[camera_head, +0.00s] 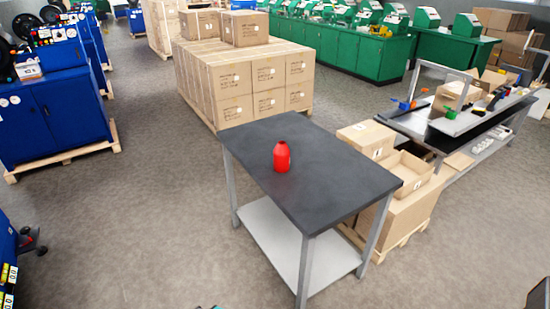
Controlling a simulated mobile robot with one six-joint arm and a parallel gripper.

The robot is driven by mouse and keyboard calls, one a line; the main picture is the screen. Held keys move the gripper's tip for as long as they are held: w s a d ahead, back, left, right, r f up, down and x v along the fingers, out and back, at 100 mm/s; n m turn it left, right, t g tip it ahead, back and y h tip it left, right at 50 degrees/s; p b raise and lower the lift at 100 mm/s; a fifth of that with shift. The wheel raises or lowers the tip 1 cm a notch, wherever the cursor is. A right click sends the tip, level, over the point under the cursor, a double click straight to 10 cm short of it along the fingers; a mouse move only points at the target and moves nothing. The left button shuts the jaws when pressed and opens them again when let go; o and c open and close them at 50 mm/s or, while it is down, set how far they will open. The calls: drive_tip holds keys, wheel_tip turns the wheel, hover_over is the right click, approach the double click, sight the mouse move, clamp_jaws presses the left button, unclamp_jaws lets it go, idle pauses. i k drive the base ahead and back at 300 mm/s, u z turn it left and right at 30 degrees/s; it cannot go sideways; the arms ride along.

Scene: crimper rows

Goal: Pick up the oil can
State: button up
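A red can (282,157), which I take to be the oil can, stands upright on the dark top of a grey-legged table (325,185). It is left of the middle of the tabletop, with nothing else on that top and nothing touching it. It has a rounded body and a narrower top. My gripper is not visible in this view, and nothing is seen holding the can.
Cardboard boxes (365,137) on a pallet stand close against the table's right side. A workbench (470,120) with tools is farther right. Stacked cartons (235,78) stand behind the table. Blue cabinets (55,115) are at left. The floor (140,215) left of the table is clear.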

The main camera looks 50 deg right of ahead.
sight(281, 152)
drive_tip(key=i, duration=0.85)
drive_tip(key=z, duration=0.05)
